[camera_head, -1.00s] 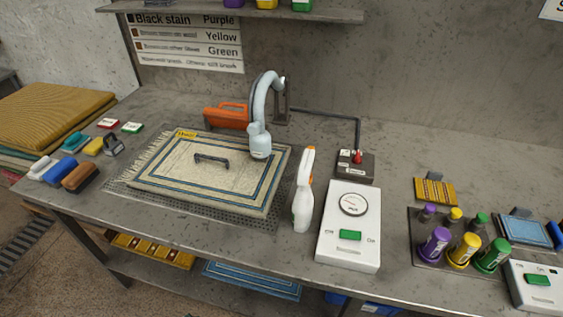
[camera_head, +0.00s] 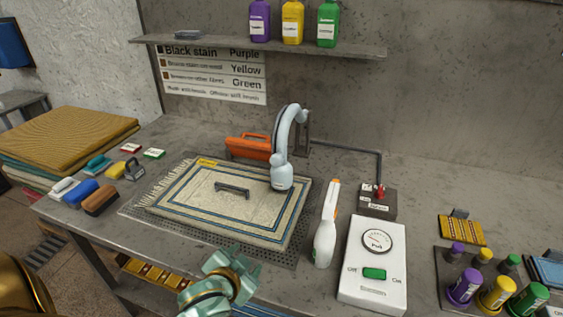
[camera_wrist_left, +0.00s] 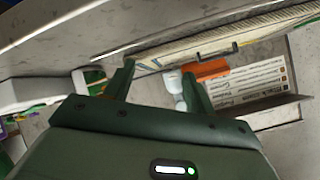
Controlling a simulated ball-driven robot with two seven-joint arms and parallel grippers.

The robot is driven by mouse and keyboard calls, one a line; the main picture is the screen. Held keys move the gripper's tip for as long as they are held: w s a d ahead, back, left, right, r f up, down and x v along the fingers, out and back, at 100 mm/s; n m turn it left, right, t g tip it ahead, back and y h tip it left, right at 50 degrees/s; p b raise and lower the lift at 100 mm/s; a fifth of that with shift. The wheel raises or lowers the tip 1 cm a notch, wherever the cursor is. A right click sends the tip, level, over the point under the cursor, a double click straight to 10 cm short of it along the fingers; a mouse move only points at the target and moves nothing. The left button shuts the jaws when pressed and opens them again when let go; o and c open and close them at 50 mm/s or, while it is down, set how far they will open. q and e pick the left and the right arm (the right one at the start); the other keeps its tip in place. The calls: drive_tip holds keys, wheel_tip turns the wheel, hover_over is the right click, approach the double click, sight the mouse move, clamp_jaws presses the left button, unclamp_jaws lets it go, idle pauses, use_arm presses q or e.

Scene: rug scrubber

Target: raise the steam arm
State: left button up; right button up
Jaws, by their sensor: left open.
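The steam arm (camera_head: 284,137) is a pale blue-white curved tube on a dark bracket at the back of the bench. Its nozzle head (camera_head: 282,178) hangs down over the right back part of the cream rug (camera_head: 200,211). My left gripper (camera_head: 232,268) is at the bench's front edge, in front of the rug and well short of the steam arm. In the left wrist view its two fingers (camera_wrist_left: 160,78) are apart with nothing held between them. The steam arm (camera_wrist_left: 176,84) shows small beyond them, partly covered by a finger. My right gripper is not in view.
An orange tool (camera_head: 248,147) lies left of the steam arm. Brushes (camera_head: 82,192) sit at left.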

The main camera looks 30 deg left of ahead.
sight(275, 161)
use_arm(q)
drive_tip(key=w+a+r+n+t, duration=0.4)
drive_tip(key=w+r+n+t, duration=0.25)
drive_tip(key=w+r, duration=0.4)
drive_tip(key=shift+m, duration=0.45)
drive_tip(key=w+a+b, duration=0.1)
drive_tip(key=w, duration=0.4)
drive_tip(key=w+a+b, duration=0.1)
drive_tip(key=w, duration=0.4)
drive_tip(key=w+a+b, duration=0.1)
drive_tip(key=w, duration=0.4)
drive_tip(key=shift+f+b, duration=0.3)
drive_tip(key=shift+b, duration=0.05)
drive_tip(key=shift+w+a+r, duration=0.1)
drive_tip(key=shift+w+a, duration=0.05)
drive_tip(key=shift+w, duration=0.2)
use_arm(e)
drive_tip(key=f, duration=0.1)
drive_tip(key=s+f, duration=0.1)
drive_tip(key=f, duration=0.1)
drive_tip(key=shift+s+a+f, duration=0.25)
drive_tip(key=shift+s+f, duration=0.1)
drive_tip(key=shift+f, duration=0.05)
